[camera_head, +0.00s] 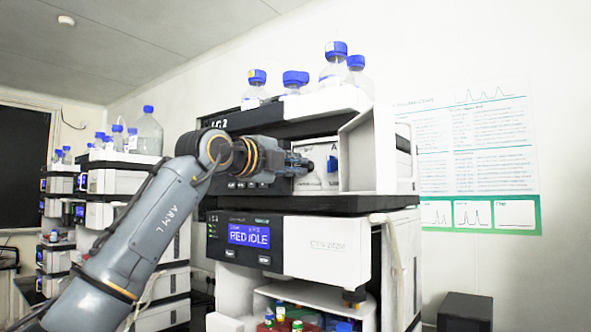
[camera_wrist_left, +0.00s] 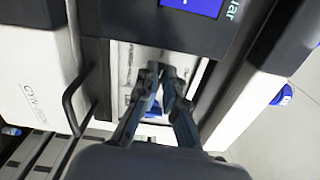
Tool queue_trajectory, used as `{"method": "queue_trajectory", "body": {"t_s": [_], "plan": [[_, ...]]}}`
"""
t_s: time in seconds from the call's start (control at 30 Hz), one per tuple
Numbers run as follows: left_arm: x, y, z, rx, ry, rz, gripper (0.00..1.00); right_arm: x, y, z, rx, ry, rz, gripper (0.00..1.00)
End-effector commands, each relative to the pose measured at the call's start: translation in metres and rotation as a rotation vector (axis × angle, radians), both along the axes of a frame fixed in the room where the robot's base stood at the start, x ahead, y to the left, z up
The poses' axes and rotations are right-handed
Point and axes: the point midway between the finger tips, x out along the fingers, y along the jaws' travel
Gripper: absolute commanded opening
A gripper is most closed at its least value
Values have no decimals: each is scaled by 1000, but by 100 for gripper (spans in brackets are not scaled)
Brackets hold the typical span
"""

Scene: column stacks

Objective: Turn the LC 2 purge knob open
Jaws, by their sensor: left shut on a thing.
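The LC 2 stack (camera_head: 219,124) stands in the middle of the head view, with an opened white front bay (camera_head: 353,160) in its upper module. My left gripper (camera_head: 306,163) reaches into this bay from the left. Its fingers are shut on the purge knob, which they mostly hide. In the left wrist view the two fingertips (camera_wrist_left: 160,72) are close together in front of the pale panel. The knob's turn angle cannot be read. My right gripper is not in view.
Blue-capped bottles (camera_head: 335,66) stand on top of the stack. The bay's white side wall is close to the right of the gripper. Another instrument stack (camera_head: 112,185) stands at the left.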

Motion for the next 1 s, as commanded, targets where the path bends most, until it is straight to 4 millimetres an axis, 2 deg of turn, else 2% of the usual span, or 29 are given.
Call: {"method": "queue_trajectory", "body": {"t_s": [0.47,0.5,0.6,1.0], "plan": [[0,1,1,-13,7,3,0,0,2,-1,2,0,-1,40],[0,1,1,-13,7,3,10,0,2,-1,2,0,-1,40],[0,1,1,-13,7,2,31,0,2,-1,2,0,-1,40],[-2,3,0,-12,7,1,31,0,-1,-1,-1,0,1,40]]}}
